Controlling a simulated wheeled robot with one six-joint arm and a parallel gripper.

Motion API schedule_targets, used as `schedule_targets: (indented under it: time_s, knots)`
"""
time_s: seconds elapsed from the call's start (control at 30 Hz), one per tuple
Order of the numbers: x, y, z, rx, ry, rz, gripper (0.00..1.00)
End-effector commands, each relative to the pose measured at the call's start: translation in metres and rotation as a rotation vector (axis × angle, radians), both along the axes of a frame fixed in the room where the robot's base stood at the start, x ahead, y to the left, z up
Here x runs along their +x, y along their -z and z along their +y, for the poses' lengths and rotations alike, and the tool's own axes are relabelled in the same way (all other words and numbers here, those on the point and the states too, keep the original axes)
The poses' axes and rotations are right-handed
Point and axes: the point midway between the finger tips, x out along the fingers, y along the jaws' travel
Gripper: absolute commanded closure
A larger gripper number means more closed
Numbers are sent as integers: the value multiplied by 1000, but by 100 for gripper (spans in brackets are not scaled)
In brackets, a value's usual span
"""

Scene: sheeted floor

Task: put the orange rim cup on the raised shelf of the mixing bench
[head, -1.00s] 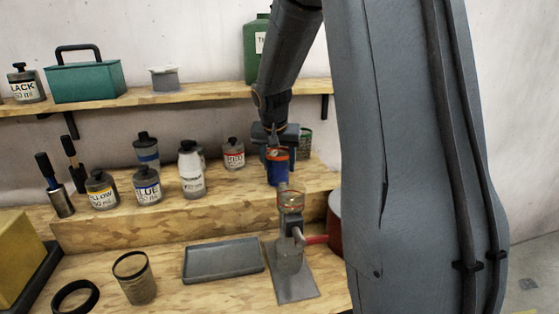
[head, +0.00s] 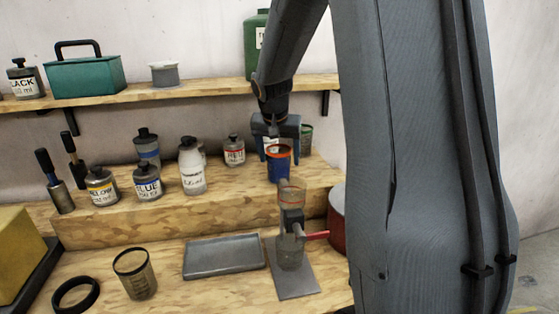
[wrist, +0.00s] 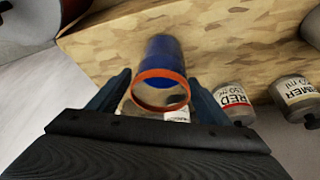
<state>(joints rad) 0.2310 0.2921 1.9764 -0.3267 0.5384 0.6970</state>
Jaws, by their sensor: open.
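The orange rim cup (head: 279,168) is blue with an orange rim and stands upright on the raised wooden shelf (head: 200,216) of the bench, near its right end. My gripper (head: 280,153) is above the cup, open, with a finger on either side of the rim. In the wrist view, the cup (wrist: 163,60) shows between the spread fingers of my gripper (wrist: 160,82), with gaps at both sides.
A red-labelled bottle (head: 234,152) and a white bottle (head: 192,168) stand to the left. A wall shelf (head: 205,93) runs behind.

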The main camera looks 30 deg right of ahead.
Motion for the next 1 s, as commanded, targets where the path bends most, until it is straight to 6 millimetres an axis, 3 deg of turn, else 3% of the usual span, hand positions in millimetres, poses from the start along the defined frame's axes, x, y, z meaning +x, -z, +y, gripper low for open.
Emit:
schedule_targets:
  time_s: [0.3, 0.5, 1.0]
  knots:
    - [-18, -59, 16, -2, -3, -4, 28]
    - [-27, -86, 23, -1, -2, -3, 28]
    - [-31, -96, 25, -1, -2, 0, 28]
